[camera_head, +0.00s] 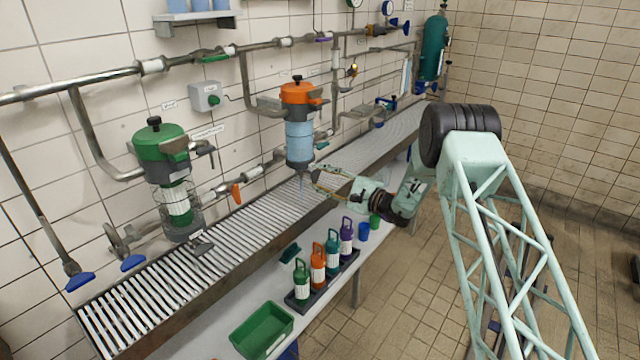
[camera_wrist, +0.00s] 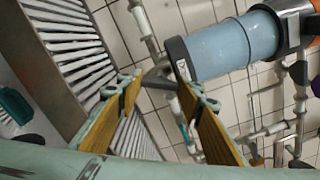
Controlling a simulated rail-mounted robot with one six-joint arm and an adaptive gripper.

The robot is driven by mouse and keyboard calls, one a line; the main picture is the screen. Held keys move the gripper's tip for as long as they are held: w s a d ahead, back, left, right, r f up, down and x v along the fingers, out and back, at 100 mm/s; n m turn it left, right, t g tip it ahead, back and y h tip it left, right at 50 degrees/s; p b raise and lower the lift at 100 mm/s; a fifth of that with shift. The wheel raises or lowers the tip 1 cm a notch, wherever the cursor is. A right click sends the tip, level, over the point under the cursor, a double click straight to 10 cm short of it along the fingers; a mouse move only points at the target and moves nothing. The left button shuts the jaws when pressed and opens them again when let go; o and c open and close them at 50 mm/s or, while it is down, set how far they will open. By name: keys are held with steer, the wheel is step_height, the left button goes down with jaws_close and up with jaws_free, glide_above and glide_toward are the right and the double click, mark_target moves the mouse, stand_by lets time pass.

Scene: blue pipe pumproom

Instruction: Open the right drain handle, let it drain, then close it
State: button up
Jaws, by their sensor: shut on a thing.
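The right filter has an orange head (camera_head: 297,93) and a pale blue clear bowl (camera_head: 299,142). In the wrist view the bowl (camera_wrist: 222,50) lies tilted at upper right, with a dark bottom cap. The right drain handle (camera_wrist: 158,77), a small dark grey lever, sticks out below that cap. My gripper (camera_head: 318,180) is just under the bowl, with its yellow-padded fingers (camera_wrist: 160,90) on both sides of the handle, shut on it. A thin bluish streak (camera_head: 300,189) runs from under the bowl to the slatted grating; it looks like draining liquid.
The green-topped left filter (camera_head: 162,140) hangs over the slatted grating (camera_head: 200,262). Several handled bottles (camera_head: 318,268) stand in a dark tray below it, beside a green bin (camera_head: 262,331). Pipes and valves line the tiled wall. The floor at right is mostly clear.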

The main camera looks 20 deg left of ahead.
steer(key=n, duration=0.6)
stand_by(0.7)
steer(key=o, duration=0.9)
steer(key=shift+d, duration=0.1)
steer(key=shift+v, duration=5.95)
steer(key=shift+s, duration=0.1)
